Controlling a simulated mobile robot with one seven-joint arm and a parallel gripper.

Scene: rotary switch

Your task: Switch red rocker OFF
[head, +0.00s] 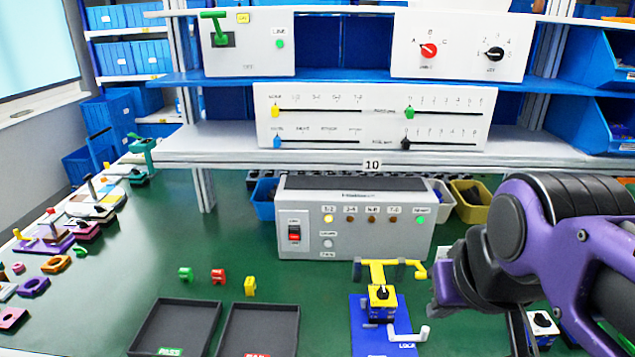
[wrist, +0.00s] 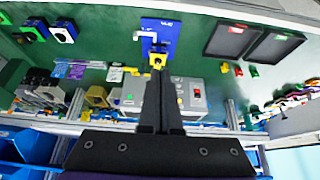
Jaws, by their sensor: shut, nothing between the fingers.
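The red rocker (head: 294,234) sits in a white plate at the left of a grey control box (head: 350,245) on the green table, under the shelf. I cannot make out its tilt clearly. A yellow lamp and a green lamp look lit on the box. My gripper shows in the wrist view (wrist: 157,78), its two dark fingers together and empty. The box (wrist: 197,105) appears upside down there, partly hidden behind the fingers. In the head view my purple arm comes in from the right, and the hand is right of the box, apart from it; the fingertips are not clear.
A yellow-handled fixture (head: 383,295) on a blue plate (head: 365,340) stands in front of the box's right side. Two dark trays (head: 178,325) lie front left, with small coloured parts behind them. The shelf (head: 300,150) overhangs the box.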

